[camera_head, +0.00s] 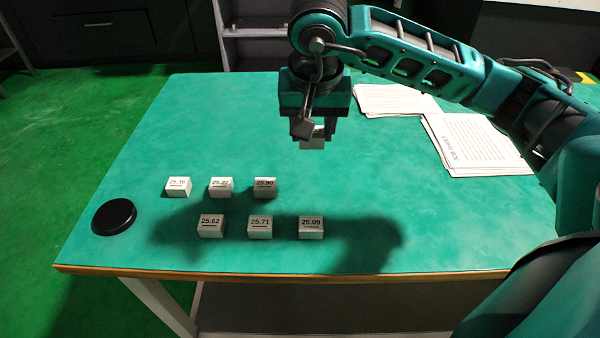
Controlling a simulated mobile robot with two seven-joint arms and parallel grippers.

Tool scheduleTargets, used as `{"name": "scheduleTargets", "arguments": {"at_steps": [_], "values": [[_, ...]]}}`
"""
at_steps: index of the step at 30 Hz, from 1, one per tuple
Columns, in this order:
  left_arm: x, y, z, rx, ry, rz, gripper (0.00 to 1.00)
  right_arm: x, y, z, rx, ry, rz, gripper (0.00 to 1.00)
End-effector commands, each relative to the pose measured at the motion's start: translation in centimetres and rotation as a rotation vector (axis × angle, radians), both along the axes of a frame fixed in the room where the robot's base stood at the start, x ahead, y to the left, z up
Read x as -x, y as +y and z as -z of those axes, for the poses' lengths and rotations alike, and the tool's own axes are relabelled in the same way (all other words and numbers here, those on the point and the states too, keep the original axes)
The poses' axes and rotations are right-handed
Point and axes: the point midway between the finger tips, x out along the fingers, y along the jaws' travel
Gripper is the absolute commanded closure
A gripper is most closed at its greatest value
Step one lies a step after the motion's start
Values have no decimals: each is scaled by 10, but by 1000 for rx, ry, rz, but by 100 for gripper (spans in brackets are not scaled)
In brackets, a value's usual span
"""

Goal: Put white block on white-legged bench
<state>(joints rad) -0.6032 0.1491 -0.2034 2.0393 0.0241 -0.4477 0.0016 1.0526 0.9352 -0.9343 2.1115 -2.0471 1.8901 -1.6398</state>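The white-legged bench (450,225) has a green top with a wooden front edge, and a pale leg shows below its front left. My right gripper (315,132) reaches in from the right and points down over the middle of the bench. It is shut on a white block (314,142), which hangs above the bench top, apart from it as far as I can tell. The gripper hides the upper part of this block. My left gripper is not in view.
Several labelled white blocks stand in two rows, such as 25.22 (221,187) and 25.71 (260,227). A black disc (114,217) lies at the left edge. Printed sheets (474,145) lie at the back right. The front right of the top is clear.

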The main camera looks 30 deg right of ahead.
Motion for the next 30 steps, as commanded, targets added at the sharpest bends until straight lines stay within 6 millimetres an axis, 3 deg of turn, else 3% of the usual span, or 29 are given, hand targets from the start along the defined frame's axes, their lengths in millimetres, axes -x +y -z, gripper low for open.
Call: {"name": "scheduleTargets", "arguments": {"at_steps": [3, 9, 16, 23, 30], "values": [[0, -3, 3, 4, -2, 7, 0, 1, 0, 36, 0, 5, 1, 94], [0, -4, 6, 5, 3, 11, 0, 0, 0, 72, -1, 1, 0, 94], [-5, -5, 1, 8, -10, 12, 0, 0, 0, 88, 0, 0, 0, 94], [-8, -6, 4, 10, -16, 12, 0, 0, 0, 121, -1, 0, 0, 94], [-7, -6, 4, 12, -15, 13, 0, -1, 0, 123, -1, -3, -1, 94]]}}
